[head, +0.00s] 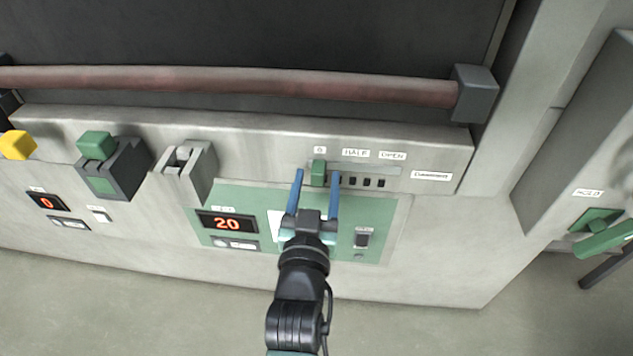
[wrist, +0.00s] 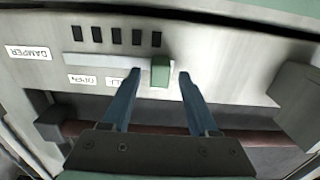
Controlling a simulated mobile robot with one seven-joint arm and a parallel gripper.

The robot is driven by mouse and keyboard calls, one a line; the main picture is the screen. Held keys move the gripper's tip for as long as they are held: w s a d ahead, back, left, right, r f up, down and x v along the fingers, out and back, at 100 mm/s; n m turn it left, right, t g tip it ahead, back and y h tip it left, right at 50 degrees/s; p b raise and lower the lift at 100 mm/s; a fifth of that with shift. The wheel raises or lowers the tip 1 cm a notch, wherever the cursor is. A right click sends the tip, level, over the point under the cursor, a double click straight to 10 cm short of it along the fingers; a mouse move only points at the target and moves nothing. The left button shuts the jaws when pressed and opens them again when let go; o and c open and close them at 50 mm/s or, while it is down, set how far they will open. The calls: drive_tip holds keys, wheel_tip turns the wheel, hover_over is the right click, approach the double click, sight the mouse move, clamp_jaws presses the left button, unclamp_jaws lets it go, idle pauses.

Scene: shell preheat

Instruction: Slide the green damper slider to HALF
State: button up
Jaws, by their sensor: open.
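The green damper slider (head: 318,172) sits at the left end of its pale horizontal track (head: 365,171), below a small label reading 0. The HALF label (head: 356,153) and the OPEN label (head: 392,155) are further right along the track. My gripper (head: 317,177) is open, its two blue fingers on either side of the slider. In the wrist view, turned about, the slider (wrist: 160,70) stands between the fingertips, with a gap to the left finger and a smaller one to the right. The HALF label is partly hidden there by a finger.
A pinkish rail (head: 240,84) runs above the panel, ending in a grey bracket (head: 474,94). Left are a grey latch block (head: 186,172), a green-topped dark box (head: 112,165) and a display reading 20 (head: 227,223). A green handle (head: 605,238) is at far right.

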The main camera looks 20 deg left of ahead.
clamp_jaws()
idle(1.3)
